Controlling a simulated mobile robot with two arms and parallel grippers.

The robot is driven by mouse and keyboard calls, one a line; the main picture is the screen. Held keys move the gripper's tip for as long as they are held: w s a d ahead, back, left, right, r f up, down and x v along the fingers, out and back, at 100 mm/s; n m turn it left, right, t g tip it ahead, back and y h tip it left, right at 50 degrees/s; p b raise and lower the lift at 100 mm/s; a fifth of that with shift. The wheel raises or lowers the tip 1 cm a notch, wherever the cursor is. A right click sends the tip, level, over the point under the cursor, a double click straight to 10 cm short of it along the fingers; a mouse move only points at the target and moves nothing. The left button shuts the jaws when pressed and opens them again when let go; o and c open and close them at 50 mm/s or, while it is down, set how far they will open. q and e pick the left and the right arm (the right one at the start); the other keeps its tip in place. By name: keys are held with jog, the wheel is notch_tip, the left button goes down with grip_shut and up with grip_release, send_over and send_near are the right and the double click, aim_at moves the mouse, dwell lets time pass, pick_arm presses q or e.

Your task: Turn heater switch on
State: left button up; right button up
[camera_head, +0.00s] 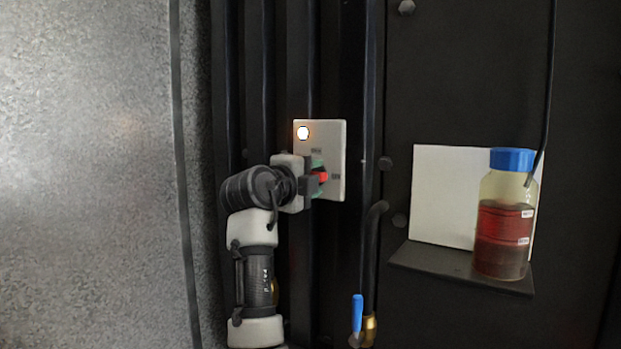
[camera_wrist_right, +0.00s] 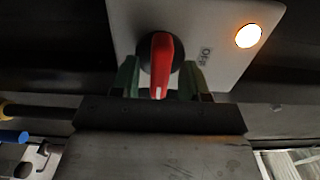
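The heater switch is a red handle (camera_wrist_right: 161,66) on a black round base, on a pale plate (camera_head: 334,140). The red handle shows partly in the head view (camera_head: 321,177). Its white-marked end points right in the head view, toward a label too small to read. The OFF label (camera_wrist_right: 206,55) lies to one side of the handle. A round lamp (camera_head: 303,133) on the plate glows. My right gripper (camera_wrist_right: 160,80) is at the plate, its green fingers apart on either side of the handle, with gaps visible. My left gripper is not in view.
A bottle of red liquid with a blue cap (camera_head: 502,215) stands on a small shelf (camera_head: 440,260) at the right. A blue valve handle (camera_head: 357,313) and a pipe (camera_head: 372,240) are below the plate. Dark vertical ribs run behind the plate.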

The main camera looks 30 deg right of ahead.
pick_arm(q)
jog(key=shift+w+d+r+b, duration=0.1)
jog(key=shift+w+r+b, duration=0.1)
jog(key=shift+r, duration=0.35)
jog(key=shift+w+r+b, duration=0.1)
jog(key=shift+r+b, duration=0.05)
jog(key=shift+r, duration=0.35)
pick_arm(e)
jog(key=v, duration=1.1)
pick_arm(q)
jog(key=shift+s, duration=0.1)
pick_arm(e)
jog(key=shift+f, duration=0.1)
